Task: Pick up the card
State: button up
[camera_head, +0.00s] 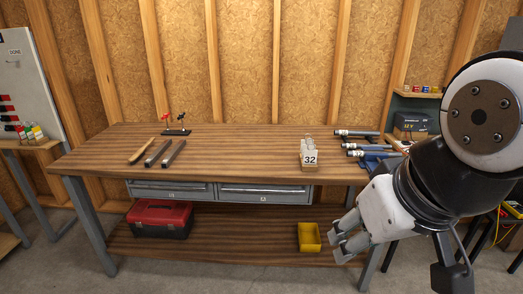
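A small white card marked "32" (310,159) stands near the front edge of the wooden workbench (235,150), right of its middle. It leans on or sits in a small light-brown holder, with clear upright pieces behind it; I cannot tell how they are joined. My gripper (337,248) is in front of the bench at the lower right, below the bench top and apart from the card. Its two fingers look spread, with nothing seen between them.
Dark cylindrical tools (362,145) lie right of the card. Two dark bars (164,153) and a wooden-handled tool (139,153) lie left. A yellow bin (309,238) and red toolbox (160,217) sit on the lower shelf. The bench middle is clear.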

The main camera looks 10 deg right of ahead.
aim_at(309, 156)
jog(key=i+z, duration=0.3)
jog(key=z, duration=0.2)
jog(key=i+j+z, duration=0.2)
jog(key=z, duration=0.3)
